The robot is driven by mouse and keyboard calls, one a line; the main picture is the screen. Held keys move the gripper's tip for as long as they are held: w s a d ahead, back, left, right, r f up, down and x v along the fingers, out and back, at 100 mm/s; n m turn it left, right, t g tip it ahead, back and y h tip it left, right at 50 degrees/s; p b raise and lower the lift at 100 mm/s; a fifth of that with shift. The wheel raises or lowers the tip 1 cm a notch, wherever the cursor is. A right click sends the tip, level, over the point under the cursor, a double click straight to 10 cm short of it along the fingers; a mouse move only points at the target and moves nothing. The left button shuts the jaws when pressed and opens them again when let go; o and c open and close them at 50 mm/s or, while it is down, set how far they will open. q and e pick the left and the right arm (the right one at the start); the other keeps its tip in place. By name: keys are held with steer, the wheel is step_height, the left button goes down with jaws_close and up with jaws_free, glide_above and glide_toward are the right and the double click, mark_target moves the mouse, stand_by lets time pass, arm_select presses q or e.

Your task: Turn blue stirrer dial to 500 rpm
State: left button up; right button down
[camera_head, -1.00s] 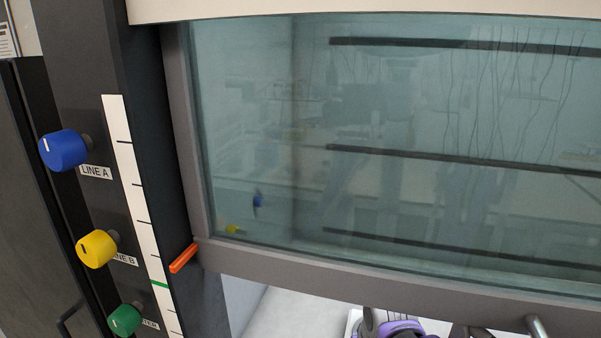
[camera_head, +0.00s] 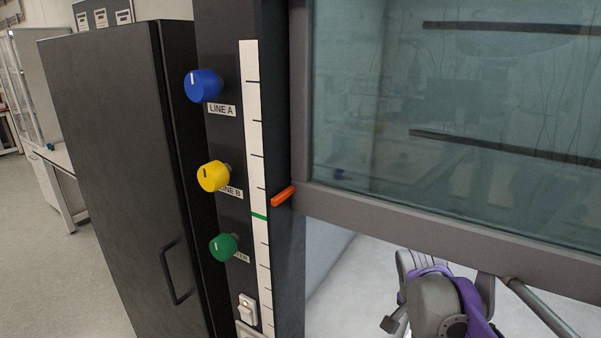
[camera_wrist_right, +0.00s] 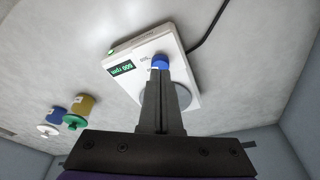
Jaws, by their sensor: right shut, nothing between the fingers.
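In the right wrist view the white stirrer (camera_wrist_right: 137,50) stands on a pale surface. Its green display (camera_wrist_right: 122,70) shows a lit rpm reading that looks like 500 or 600; the first digit is too small to be sure. The blue stirrer dial (camera_wrist_right: 159,61) sits beside the display, just beyond my fingertips. My right gripper (camera_wrist_right: 160,80) is shut with nothing between its fingers; it points at the dial, and I cannot tell whether it touches it. The fingers partly hide the grey round plate (camera_wrist_right: 152,100). My left gripper is not in view.
A yellow vessel (camera_wrist_right: 83,103), green cap (camera_wrist_right: 75,121) and white piece (camera_wrist_right: 48,130) lie left of the stirrer. A dark cable (camera_wrist_right: 208,25) runs behind it. The head view shows the glass sash (camera_head: 365,110) and blue (camera_head: 203,86), yellow (camera_head: 212,176) and green (camera_head: 223,246) knobs.

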step_height(320, 180, down, 5)
steer(key=b, duration=0.3)
steer(key=shift+s+f, duration=0.1)
steer(key=shift+f, duration=0.05)
steer(key=shift+f+b, duration=0.3)
steer(key=shift+f, duration=0.25)
steer(key=shift+w+d, duration=0.25)
steer(key=shift+r+p, duration=0.15)
steer(key=shift+p, duration=0.35)
steer(key=shift+w+p, duration=0.1)
steer(key=shift+p, duration=0.2)
stand_by(0.4)
steer(key=shift+a, duration=0.35)
